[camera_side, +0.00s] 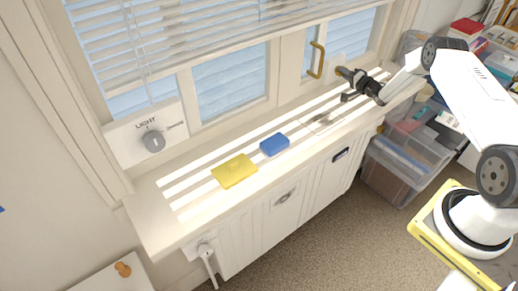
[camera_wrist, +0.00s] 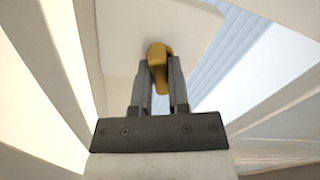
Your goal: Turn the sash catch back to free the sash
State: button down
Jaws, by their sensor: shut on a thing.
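In the wrist view, a brass sash catch (camera_wrist: 156,53) stands out from a pale plate, with its lever between my two fingers. My gripper (camera_wrist: 160,92) is shut on that lever, one dark finger on each side. In the side view, my gripper (camera_side: 345,83) is at the window frame, above the right part of the sill.
A light switch plate (camera_side: 120,148) with a grey knob is at left. Blinds (camera_side: 190,40) hang above. Clear bins (camera_side: 395,165) stand at right.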

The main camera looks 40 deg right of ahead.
jog(key=shift+n, duration=0.8)
jog(key=c, duration=0.6)
grip_release()
jog(key=shift+s, duration=0.15)
jog(key=shift+s, duration=3.75)
